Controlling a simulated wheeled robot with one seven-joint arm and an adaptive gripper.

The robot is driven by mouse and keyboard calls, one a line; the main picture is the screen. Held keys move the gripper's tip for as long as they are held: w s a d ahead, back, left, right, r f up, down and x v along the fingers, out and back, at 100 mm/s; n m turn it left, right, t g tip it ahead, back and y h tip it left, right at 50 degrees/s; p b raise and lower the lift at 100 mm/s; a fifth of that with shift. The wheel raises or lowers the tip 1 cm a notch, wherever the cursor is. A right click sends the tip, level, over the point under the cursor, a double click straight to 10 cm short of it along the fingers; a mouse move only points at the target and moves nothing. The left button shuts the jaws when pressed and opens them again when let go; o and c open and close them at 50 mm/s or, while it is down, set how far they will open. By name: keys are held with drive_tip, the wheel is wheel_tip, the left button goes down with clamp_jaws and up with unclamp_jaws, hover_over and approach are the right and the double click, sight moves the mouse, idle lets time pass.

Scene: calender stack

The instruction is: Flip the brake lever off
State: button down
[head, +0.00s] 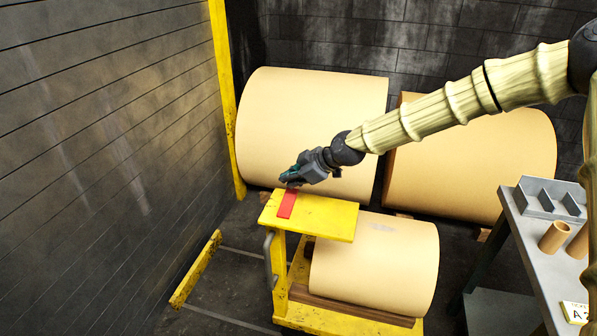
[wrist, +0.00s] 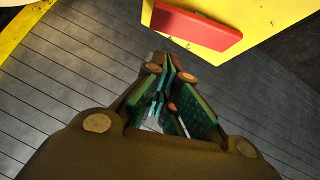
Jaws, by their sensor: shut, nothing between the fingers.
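The brake lever (head: 287,203) is a flat red bar on the left part of the yellow cart's top plate (head: 325,216). In the wrist view the red lever (wrist: 197,26) lies against the yellow plate near the top, beyond the fingertips. My gripper (head: 287,178) is just above and behind the lever's far end in the head view. Its fingers are shut and empty. In the wrist view my gripper (wrist: 170,72) points toward the floor and wall, below the lever in the picture. I cannot tell whether the fingertips touch the lever.
A cardboard-coloured roll (head: 385,262) lies on the cart below the plate. A yellow post (head: 226,90) rises at the left. A grey table (head: 525,240) with tubes and a tray stands at right.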

sight(293, 197)
drive_tip(key=shift+w+d+f+p, duration=0.1)
drive_tip(key=shift+w+f+p, duration=0.1)
drive_tip(key=shift+f, duration=0.4)
drive_tip(key=shift+w+d+f+p, duration=0.1)
drive_tip(key=shift+f+p, duration=0.1)
drive_tip(key=shift+f, duration=0.4)
drive_tip(key=shift+w+d+f+p, duration=0.1)
drive_tip(key=shift+f+p, duration=0.1)
drive_tip(key=shift+f, duration=0.4)
